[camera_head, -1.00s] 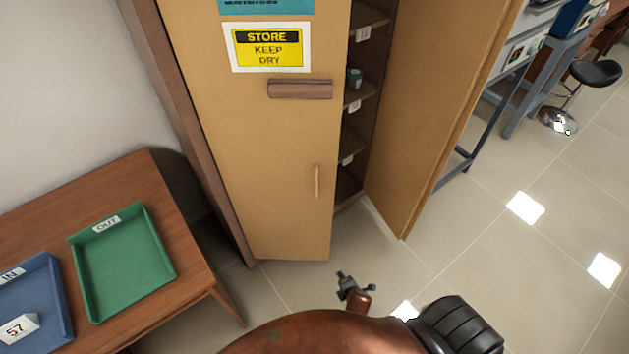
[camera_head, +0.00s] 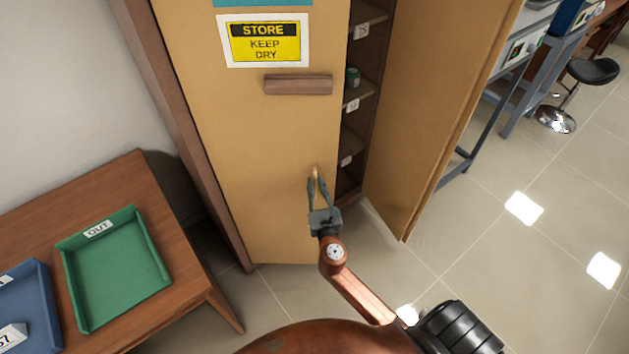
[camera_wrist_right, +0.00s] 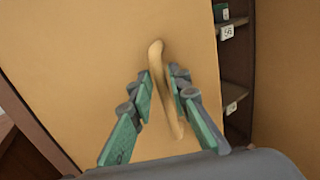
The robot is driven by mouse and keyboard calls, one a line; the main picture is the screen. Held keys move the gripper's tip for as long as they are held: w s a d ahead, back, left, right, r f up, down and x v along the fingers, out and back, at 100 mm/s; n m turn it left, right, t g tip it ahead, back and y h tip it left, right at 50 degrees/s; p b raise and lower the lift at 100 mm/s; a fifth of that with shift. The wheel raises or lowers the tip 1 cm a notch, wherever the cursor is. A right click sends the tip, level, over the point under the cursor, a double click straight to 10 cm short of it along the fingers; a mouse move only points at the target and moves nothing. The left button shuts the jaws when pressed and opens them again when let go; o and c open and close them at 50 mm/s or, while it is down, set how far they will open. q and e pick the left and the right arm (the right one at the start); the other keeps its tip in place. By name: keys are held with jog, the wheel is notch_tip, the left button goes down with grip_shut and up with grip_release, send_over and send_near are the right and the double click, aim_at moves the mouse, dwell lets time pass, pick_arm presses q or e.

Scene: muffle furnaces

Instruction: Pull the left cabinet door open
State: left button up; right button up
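The left cabinet door (camera_head: 255,150) is tan and looks shut or nearly so. Its vertical wooden handle (camera_head: 315,174) is low near the door's right edge. My right gripper (camera_head: 319,188) is at the handle in the head view, its fingers one on each side of it. In the right wrist view, the handle (camera_wrist_right: 161,75) stands between the open green-padded fingers of the right gripper (camera_wrist_right: 162,92), with gaps visible beside it. My left gripper is not in view.
The right cabinet door (camera_head: 425,110) stands open, showing shelves (camera_head: 360,92) with a small green container. A wooden table (camera_head: 150,180) with green (camera_head: 115,270) and blue trays (camera_head: 25,300) stands at the left.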

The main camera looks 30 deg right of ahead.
jog(key=shift+x, duration=1.1)
grip_shut()
